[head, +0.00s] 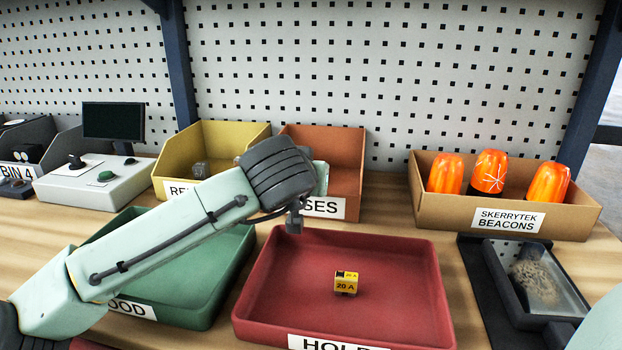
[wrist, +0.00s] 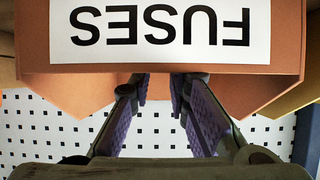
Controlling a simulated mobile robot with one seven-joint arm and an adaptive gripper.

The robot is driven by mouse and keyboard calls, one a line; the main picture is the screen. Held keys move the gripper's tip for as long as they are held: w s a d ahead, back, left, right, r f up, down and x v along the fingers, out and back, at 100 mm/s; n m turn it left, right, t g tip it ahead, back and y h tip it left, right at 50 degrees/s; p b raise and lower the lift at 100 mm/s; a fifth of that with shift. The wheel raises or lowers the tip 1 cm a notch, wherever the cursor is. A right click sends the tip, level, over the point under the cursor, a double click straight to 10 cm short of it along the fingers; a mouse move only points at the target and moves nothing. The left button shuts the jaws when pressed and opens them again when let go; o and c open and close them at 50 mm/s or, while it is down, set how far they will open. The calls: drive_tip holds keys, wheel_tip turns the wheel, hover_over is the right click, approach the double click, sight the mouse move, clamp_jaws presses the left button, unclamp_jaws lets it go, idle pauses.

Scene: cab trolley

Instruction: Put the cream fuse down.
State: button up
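No cream fuse shows in either view. My gripper (wrist: 158,82) reaches over the front wall of the orange-brown fuses bin (wrist: 40,85). Its two purple-padded fingers stand apart where I see them, but their tips are hidden behind that wall. I cannot tell whether anything is between the tips. In the head view the same bin (head: 345,150) stands at the back, partly behind my arm, and the gripper itself is hidden there. A yellow fuse block marked 20 A (head: 346,284) sits in the red hold tray (head: 400,258).
A yellow bin (head: 225,135) with a grey item stands left of the fuses bin. A green tray (head: 185,298) lies under my arm. A cardboard box (head: 445,208) of orange beacons and a dark tray (head: 495,262) are at right. A pegboard (head: 380,60) backs the bench.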

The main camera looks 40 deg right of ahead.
drive_tip(key=o, duration=0.3)
drive_tip(key=shift+r, duration=0.1)
drive_tip(key=shift+r+p, duration=0.35)
drive_tip(key=b+v, duration=0.1)
drive_tip(key=v, duration=1.1)
drive_tip(key=shift+r, duration=0.15)
